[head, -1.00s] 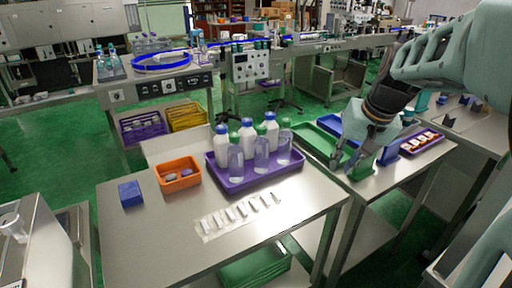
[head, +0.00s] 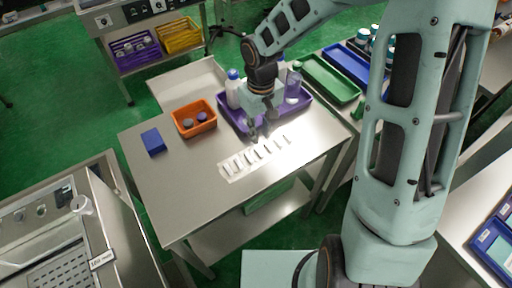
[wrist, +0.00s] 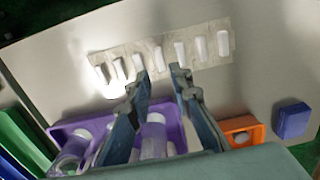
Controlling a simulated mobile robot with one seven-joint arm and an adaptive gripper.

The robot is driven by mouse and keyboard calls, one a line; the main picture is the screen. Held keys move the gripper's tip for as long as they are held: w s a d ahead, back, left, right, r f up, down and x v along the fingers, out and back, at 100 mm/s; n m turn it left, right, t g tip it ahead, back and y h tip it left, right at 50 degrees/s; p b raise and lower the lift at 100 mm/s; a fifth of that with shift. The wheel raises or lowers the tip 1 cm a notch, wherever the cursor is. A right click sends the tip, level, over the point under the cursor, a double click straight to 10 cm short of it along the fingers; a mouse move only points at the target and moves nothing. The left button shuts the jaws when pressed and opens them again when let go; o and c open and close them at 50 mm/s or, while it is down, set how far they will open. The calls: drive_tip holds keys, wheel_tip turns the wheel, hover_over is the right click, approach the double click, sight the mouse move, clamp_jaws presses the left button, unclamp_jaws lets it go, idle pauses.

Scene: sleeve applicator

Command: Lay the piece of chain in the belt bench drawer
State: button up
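I cannot make out a piece of chain in either view. I also cannot tell which part is the belt bench drawer. My gripper (head: 262,132) is above the steel table, at the front of the purple tray (head: 313,116). In the wrist view its two fingers (wrist: 160,78) are apart with nothing between them. They point toward a pale strip (wrist: 153,58) bearing several small white pieces. The strip also lies on the table in the head view (head: 232,178). My gripper and arm hide part of the purple tray and its bottles.
An orange bin (head: 181,128) with small dark round things and a blue block (head: 153,141) stand on the table's left. A green tray (head: 328,75) and a blue tray (head: 352,60) are at the right. The table's front left is bare.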

hover_over(259, 152)
drive_tip(key=f, duration=0.4)
drive_tip(key=shift+s+d, duration=0.1)
drive_tip(key=shift+s, duration=0.1)
drive_tip(key=shift+w+f+p, duration=0.15)
drive_tip(key=shift+f+p, duration=0.05)
drive_tip(key=shift+f, duration=1.15)
drive_tip(key=shift+w+f+p, duration=0.15)
drive_tip(key=shift+f, duration=1.15)
clamp_jaws()
